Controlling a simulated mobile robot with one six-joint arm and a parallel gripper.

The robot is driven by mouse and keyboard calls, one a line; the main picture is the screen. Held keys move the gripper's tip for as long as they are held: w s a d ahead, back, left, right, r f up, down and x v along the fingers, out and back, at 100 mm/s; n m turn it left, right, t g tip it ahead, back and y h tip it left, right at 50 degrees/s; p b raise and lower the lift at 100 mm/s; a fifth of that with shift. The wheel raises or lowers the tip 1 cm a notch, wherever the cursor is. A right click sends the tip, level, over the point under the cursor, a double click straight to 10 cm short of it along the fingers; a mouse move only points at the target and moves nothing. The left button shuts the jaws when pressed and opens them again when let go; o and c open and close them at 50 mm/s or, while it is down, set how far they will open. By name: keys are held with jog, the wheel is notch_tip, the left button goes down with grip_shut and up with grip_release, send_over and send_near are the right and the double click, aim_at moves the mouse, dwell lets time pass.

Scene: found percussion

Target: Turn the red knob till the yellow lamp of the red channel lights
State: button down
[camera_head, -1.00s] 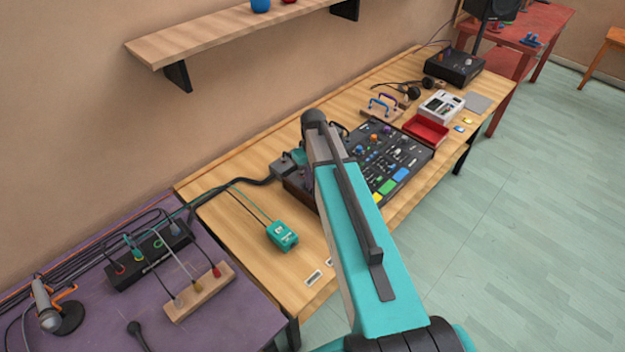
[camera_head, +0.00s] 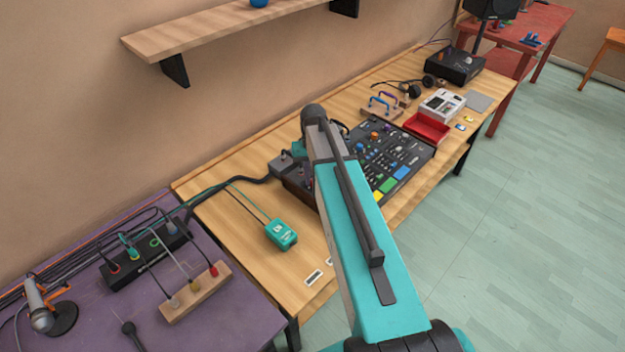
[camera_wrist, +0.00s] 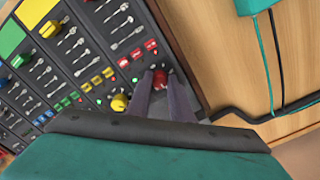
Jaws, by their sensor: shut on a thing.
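The red knob (camera_wrist: 161,77) sits near the edge of the dark mixing panel (camera_wrist: 190,62) in the wrist view. My gripper (camera_wrist: 160,83) is shut on the red knob, with one finger on each side. A small green lamp (camera_wrist: 134,79) glows beside the knob. I cannot make out a lit yellow lamp for the red channel. A yellow knob (camera_wrist: 120,102) stands just left of my gripper. In the head view the mixer (camera_head: 400,152) is partly behind my arm, which hides the red knob and my gripper.
Faders, buttons and other knobs crowd the panel close to my fingers. A teal box (camera_head: 281,234) with cables lies on the wooden table (camera_head: 240,262), left of the mixer. A red tray (camera_head: 427,127) stands behind the mixer. A shelf (camera_head: 220,40) hangs on the wall above.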

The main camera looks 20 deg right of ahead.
jog(key=shift+m, duration=0.5)
jog(key=c, duration=1.6)
grip_release()
jog(key=shift+r, duration=0.1)
jog(key=shift+r+b, duration=2.1)
jog(key=shift+r, duration=4.75)
